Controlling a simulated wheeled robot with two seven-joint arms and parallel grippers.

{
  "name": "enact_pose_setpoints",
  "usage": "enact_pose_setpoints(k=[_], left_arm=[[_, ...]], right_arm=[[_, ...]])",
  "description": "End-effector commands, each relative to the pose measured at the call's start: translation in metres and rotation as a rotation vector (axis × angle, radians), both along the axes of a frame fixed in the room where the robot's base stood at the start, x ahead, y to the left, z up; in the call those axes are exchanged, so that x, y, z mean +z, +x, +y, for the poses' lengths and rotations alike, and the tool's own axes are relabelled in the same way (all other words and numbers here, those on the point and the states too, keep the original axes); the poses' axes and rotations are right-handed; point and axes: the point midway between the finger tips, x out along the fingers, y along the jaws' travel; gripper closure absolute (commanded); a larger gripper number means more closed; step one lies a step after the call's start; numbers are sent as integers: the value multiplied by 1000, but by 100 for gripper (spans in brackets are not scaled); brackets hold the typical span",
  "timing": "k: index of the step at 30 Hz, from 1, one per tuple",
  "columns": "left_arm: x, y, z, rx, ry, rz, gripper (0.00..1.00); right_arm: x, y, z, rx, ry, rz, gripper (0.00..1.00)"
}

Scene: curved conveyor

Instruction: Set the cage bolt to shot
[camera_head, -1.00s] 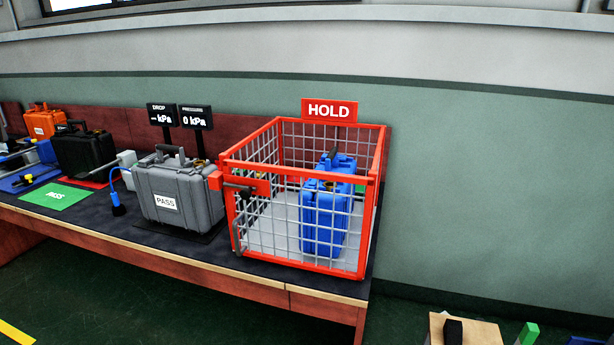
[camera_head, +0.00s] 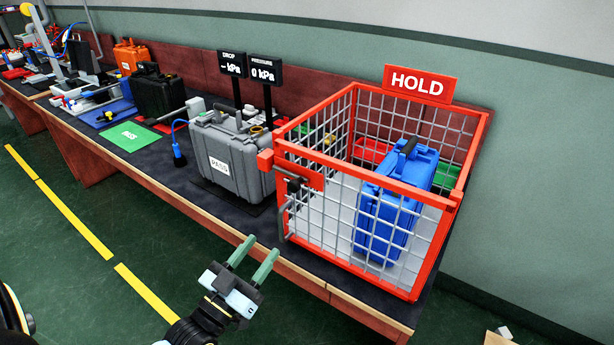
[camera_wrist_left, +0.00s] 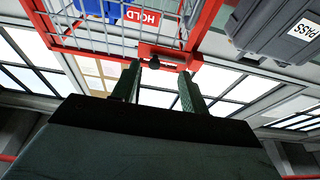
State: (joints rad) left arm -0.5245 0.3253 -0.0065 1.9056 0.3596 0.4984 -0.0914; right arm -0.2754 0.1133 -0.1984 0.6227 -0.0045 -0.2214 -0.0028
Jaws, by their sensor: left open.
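The red cage (camera_head: 352,285) with grey wire mesh and a HOLD sign stands at the right end of the bench. Its cage bolt (camera_head: 294,186), a dark knob on a red plate, sits at the upper left of the cage front; it also shows in the left wrist view (camera_wrist_left: 156,62). I cannot tell the bolt's position. A blue case (camera_head: 398,200) stands inside the cage. My left gripper (camera_head: 255,257) is open and empty, in front of the bench edge, below and left of the bolt and apart from it. My right gripper is not in view.
A grey PASS case (camera_head: 240,168) stands left of the cage, beside a blue-cabled connector (camera_head: 179,155). A green mat (camera_head: 131,136), a black case (camera_head: 158,92) and an orange case (camera_head: 131,55) lie further left. The floor before the bench (camera_head: 60,250) is open.

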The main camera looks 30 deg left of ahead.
Motion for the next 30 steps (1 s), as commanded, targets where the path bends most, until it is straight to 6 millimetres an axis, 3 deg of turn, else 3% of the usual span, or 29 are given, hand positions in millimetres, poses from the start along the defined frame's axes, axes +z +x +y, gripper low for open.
enact_pose_setpoints(k=[1,5,13,21,30], left_arm=[[18,-2,-1,-3,-9,-43,56],[40,-3,-2,-7,-19,-100,56],[59,34,-5,-7,-22,-111,56],[79,86,-9,-8,-21,-106,56],[89,116,-11,-7,-21,-102,56]], right_arm=[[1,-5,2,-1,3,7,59],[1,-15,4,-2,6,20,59],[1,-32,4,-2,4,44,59],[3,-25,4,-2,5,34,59],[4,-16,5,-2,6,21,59]])
